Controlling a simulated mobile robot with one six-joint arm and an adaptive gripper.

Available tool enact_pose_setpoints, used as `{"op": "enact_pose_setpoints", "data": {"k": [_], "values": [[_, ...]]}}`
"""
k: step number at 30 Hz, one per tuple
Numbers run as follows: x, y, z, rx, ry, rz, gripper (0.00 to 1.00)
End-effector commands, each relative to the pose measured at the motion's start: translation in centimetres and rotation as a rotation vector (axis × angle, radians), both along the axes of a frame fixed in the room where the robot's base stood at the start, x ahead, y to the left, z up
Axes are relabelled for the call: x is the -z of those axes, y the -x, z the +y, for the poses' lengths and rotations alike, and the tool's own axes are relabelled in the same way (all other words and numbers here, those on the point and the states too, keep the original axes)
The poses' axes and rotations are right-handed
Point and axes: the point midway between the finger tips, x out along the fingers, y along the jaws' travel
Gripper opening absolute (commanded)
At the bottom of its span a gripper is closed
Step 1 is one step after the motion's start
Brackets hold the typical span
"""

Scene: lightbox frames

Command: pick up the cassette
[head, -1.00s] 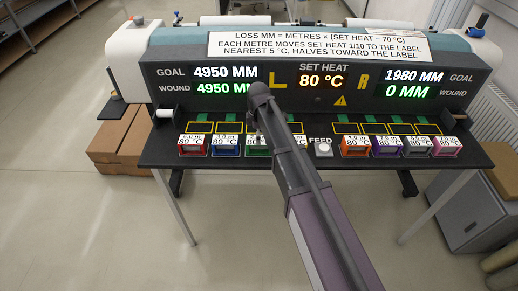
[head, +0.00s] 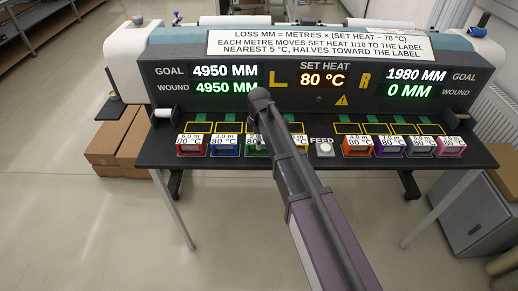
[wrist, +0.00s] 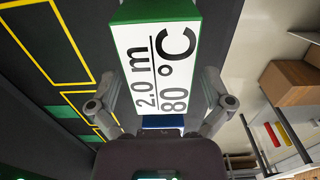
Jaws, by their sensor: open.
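A green cassette (wrist: 150,60) with a white label reading 2.0 m, 80 °C fills the upper middle of the wrist view. In the head view the green cassette (head: 254,152) sits in the row on the dark bench, left of centre, partly hidden by my arm. My gripper (wrist: 158,104) is open, with one finger on each side of the cassette's near end in the wrist view. Contact cannot be told. In the head view my gripper is mostly hidden behind my arm, over the green cassette.
A red cassette (head: 191,148) and blue cassette (head: 224,149) stand to the left. A yellow one (head: 298,147) is mostly hidden by my arm. The FEED button (head: 324,149), then orange (head: 357,148), purple (head: 390,148), grey (head: 422,148) and pink (head: 450,148) cassettes stand right.

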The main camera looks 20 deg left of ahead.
Motion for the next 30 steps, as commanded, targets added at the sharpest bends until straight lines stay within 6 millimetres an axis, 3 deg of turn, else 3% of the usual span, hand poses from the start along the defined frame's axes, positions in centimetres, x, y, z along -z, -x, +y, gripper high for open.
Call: {"op": "enact_pose_setpoints", "data": {"k": [9, 30], "values": [[2.3, 0.0, 0.0, 0.0, 0.0, 0.0, 1.0], [2.3, 0.0, 0.0, 0.0, 0.0, 0.0, 0.97]]}}
